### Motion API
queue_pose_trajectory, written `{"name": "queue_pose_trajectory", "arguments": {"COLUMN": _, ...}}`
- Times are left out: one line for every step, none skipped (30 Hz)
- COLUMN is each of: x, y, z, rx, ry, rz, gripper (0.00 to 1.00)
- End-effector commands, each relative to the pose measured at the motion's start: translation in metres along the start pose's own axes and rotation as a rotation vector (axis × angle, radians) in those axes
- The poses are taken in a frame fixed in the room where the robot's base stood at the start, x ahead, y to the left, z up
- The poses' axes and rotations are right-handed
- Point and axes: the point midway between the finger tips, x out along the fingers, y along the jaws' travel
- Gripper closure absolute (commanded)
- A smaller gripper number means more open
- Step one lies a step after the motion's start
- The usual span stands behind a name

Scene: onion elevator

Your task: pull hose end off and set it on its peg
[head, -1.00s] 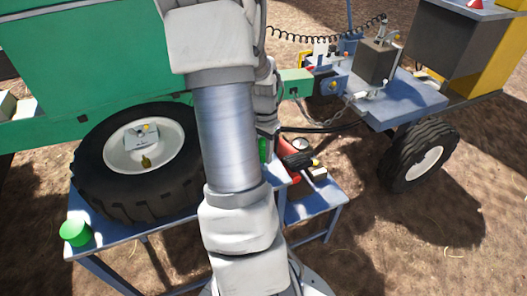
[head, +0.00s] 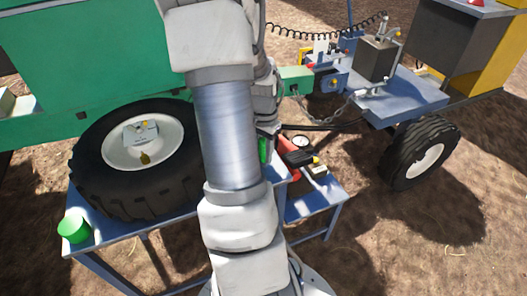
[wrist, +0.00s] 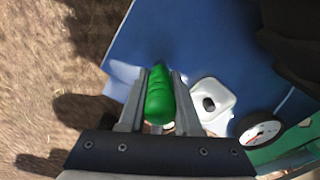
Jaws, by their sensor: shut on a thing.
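In the wrist view my gripper (wrist: 160,78) is shut on a green ribbed piece, which looks like the hose end (wrist: 159,96). The piece lies lengthwise between the two fingers, over a blue surface (wrist: 190,45). A black hose (head: 325,126) shows behind the arm. I cannot make out the peg or what the green piece connects to.
A round gauge (wrist: 260,132) sits right of the gripper. Open dirt lies in front.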

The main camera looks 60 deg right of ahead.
Motion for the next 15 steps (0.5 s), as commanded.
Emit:
{"name": "queue_pose_trajectory", "arguments": {"x": 0.0, "y": 0.0, "z": 0.0, "rx": 0.0, "ry": 0.0, "rz": 0.0, "gripper": 1.0}}
{"name": "queue_pose_trajectory", "arguments": {"x": 0.0, "y": -0.0001, "z": 0.0, "rx": 0.0, "ry": 0.0, "rz": 0.0, "gripper": 1.0}}
{"name": "queue_pose_trajectory", "arguments": {"x": 0.0, "y": 0.0, "z": 0.0, "rx": 0.0, "ry": 0.0, "rz": 0.0, "gripper": 1.0}}
{"name": "queue_pose_trajectory", "arguments": {"x": 0.0, "y": 0.0, "z": 0.0, "rx": 0.0, "ry": 0.0, "rz": 0.0, "gripper": 1.0}}
{"name": "queue_pose_trajectory", "arguments": {"x": 0.0, "y": 0.0, "z": 0.0, "rx": 0.0, "ry": 0.0, "rz": 0.0, "gripper": 1.0}}
{"name": "queue_pose_trajectory", "arguments": {"x": 0.0, "y": 0.0, "z": 0.0, "rx": 0.0, "ry": 0.0, "rz": 0.0, "gripper": 1.0}}
{"name": "queue_pose_trajectory", "arguments": {"x": 0.0, "y": -0.0001, "z": 0.0, "rx": 0.0, "ry": 0.0, "rz": 0.0, "gripper": 1.0}}
{"name": "queue_pose_trajectory", "arguments": {"x": 0.0001, "y": -0.0001, "z": 0.0, "rx": 0.0, "ry": 0.0, "rz": 0.0, "gripper": 1.0}}
{"name": "queue_pose_trajectory", "arguments": {"x": 0.0003, "y": -0.0001, "z": 0.0, "rx": 0.0, "ry": 0.0, "rz": 0.0, "gripper": 1.0}}
{"name": "queue_pose_trajectory", "arguments": {"x": 0.0006, "y": -0.0001, "z": 0.0, "rx": 0.0, "ry": 0.0, "rz": 0.0, "gripper": 1.0}}
{"name": "queue_pose_trajectory", "arguments": {"x": 0.001, "y": -0.0001, "z": 0.0, "rx": 0.0, "ry": 0.0, "rz": 0.0, "gripper": 1.0}}
{"name": "queue_pose_trajectory", "arguments": {"x": 0.0017, "y": -0.0001, "z": 0.0, "rx": 0.0, "ry": 0.0, "rz": 0.0, "gripper": 1.0}}
{"name": "queue_pose_trajectory", "arguments": {"x": 0.0024, "y": -0.0001, "z": 0.0, "rx": 0.0, "ry": 0.0, "rz": 0.0, "gripper": 1.0}}
{"name": "queue_pose_trajectory", "arguments": {"x": 0.0031, "y": -0.0001, "z": 0.0, "rx": 0.0, "ry": 0.0, "rz": 0.0, "gripper": 1.0}}
{"name": "queue_pose_trajectory", "arguments": {"x": 0.0041, "y": -0.0001, "z": 0.0, "rx": 0.0, "ry": 0.0, "rz": 0.0, "gripper": 1.0}}
